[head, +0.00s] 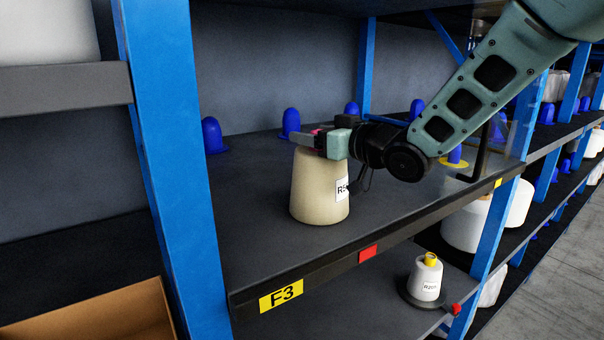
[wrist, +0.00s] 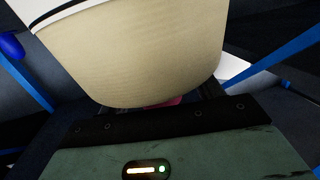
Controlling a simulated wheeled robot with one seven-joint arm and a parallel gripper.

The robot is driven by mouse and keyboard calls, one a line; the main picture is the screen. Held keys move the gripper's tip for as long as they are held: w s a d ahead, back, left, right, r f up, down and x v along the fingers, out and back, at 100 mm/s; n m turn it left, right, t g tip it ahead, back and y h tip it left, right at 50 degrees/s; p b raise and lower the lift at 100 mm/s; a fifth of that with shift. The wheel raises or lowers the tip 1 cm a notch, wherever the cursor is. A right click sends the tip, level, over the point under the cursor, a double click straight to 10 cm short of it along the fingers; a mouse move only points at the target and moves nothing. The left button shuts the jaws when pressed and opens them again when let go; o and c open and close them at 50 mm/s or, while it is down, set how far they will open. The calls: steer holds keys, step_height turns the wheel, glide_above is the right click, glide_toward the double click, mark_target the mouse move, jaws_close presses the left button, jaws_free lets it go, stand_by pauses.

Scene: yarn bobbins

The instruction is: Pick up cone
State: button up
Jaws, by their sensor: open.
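A cream yarn cone (head: 318,190) with a white label stands upright on the dark shelf (head: 260,250) in the head view. My gripper (head: 312,141) is at the cone's top, reaching in from the right. It is open. In the wrist view the cone (wrist: 140,55) fills the upper middle, close in front of the gripper body. A small pink part (wrist: 163,104) shows between the cone and the gripper. The fingertips are mostly hidden by the cone, and I cannot tell whether they touch it.
Several blue pegs (head: 213,135) stand along the back of the shelf. Blue uprights (head: 180,150) bound it left and right. A smaller white cone (head: 427,280) stands on the shelf below. A cardboard box (head: 95,315) is at lower left. The shelf left of the cone is clear.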

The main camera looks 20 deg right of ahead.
steer(key=shift+w+a, duration=0.1)
steer(key=shift+w, duration=0.15)
jaws_close()
steer(key=shift+r, duration=0.1)
step_height(320, 180, up, 10)
steer(key=shift+b, duration=0.6)
